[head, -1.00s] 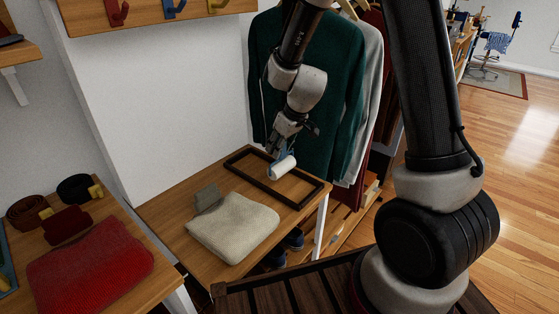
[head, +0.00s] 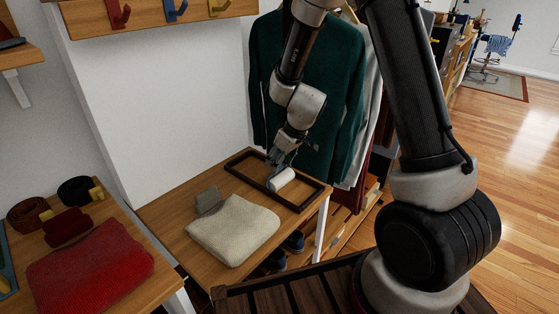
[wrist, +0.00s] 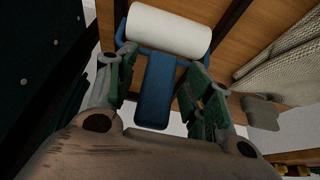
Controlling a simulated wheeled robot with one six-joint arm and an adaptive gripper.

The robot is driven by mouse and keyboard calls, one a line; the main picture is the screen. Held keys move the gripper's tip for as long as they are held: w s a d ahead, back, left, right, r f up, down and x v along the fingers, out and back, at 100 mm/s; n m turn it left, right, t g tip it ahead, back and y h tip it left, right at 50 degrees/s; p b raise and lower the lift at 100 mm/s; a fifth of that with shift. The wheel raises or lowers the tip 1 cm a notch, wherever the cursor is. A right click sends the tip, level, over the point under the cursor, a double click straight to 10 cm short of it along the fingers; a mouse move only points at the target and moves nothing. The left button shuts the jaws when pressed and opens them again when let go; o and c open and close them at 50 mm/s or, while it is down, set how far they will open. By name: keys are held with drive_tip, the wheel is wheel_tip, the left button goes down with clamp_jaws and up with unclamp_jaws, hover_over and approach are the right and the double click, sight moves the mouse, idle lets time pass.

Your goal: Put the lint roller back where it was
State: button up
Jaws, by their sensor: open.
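The lint roller has a white roll and a blue handle. In the wrist view the roll (wrist: 170,28) is beyond my fingertips and the blue handle (wrist: 157,90) lies between my fingers. My gripper (head: 280,156) is open, with its fingers on either side of the handle and gaps visible. The handle is mostly hidden in the head view.
A folded cream cloth (head: 233,229) and a small grey-green block (head: 208,200) lie on the same table, left of the frame. Hanging clothes, including a green garment (head: 335,95), are close behind my gripper. A red folded cloth (head: 90,265) lies on the left table.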

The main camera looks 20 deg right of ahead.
drive_tip(key=s+d+r+m, duration=0.1)
drive_tip(key=s+d+r, duration=0.3)
drive_tip(key=s+r, duration=0.45)
drive_tip(key=s+d+r+m, duration=0.1)
drive_tip(key=s+d+r, duration=0.35)
drive_tip(key=r, duration=0.75)
drive_tip(key=s+d+r+m+h, duration=0.1)
drive_tip(key=s+d+r+m, duration=0.1)
drive_tip(key=s, duration=0.6)
drive_tip(key=s+d+r+m+h, duration=0.1)
drive_tip(key=s+d+r+m, duration=0.1)
drive_tip(key=s+d, duration=0.3)
drive_tip(key=s+r, duration=0.1)
drive_tip(key=s, duration=0.2)
drive_tip(key=shift+r+m+h, duration=0.3)
drive_tip(key=shift+m, duration=0.1)
